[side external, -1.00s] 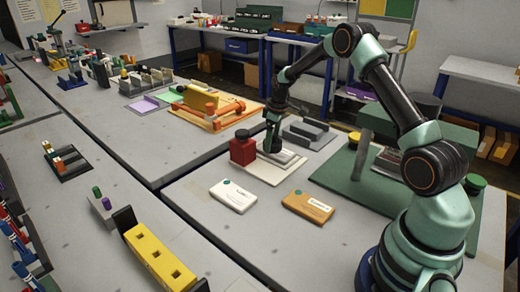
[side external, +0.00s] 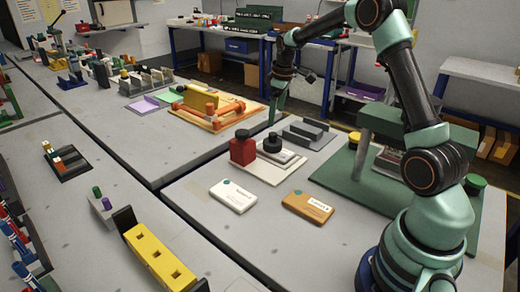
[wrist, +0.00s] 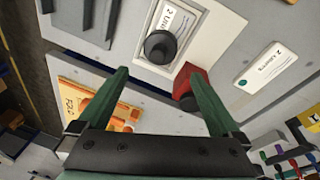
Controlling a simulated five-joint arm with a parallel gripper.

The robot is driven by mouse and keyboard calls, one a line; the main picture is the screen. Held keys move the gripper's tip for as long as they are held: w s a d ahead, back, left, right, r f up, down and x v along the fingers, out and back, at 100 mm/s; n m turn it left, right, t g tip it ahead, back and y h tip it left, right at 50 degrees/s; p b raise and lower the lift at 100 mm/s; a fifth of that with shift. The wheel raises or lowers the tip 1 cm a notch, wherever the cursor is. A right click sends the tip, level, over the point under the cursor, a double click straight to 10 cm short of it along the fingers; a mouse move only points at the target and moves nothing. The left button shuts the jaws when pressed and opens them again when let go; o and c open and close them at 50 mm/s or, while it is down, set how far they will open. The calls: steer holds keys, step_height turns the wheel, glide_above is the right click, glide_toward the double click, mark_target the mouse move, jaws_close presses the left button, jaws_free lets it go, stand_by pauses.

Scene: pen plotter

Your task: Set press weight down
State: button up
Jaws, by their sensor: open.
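The black press weight (side external: 272,143), a round disc with a knob on top, stands upright on a labelled white block (side external: 287,157) on the pale base plate (side external: 264,172). It also shows in the wrist view (wrist: 161,46), on the white labelled piece, seen from above. My gripper (side external: 275,112) is raised above and behind the weight in the side view, clear of it. In the wrist view its two green fingers (wrist: 158,76) are spread wide with nothing between them.
A red bottle with a dark cap (side external: 243,150) stands close left of the weight. A white box (side external: 233,196) and an orange box (side external: 308,207) lie in front. A grey fixture (side external: 308,132) is behind, an orange jig (side external: 212,108) behind left, and a green press (side external: 405,130) right.

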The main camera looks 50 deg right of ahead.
steer(key=s+a+r+m+t, duration=0.2)
steer(key=s+a+r, duration=0.6)
steer(key=a+r, duration=0.4)
steer(key=s+a+f+m+t+y, duration=0.1)
steer(key=s+a+f, duration=0.1)
steer(key=s+a, duration=0.7)
steer(key=s, duration=0.3)
steer(key=shift+s+a+f+m, duration=0.15)
steer(key=shift+a+m, duration=0.15)
steer(key=shift+m, duration=0.1)
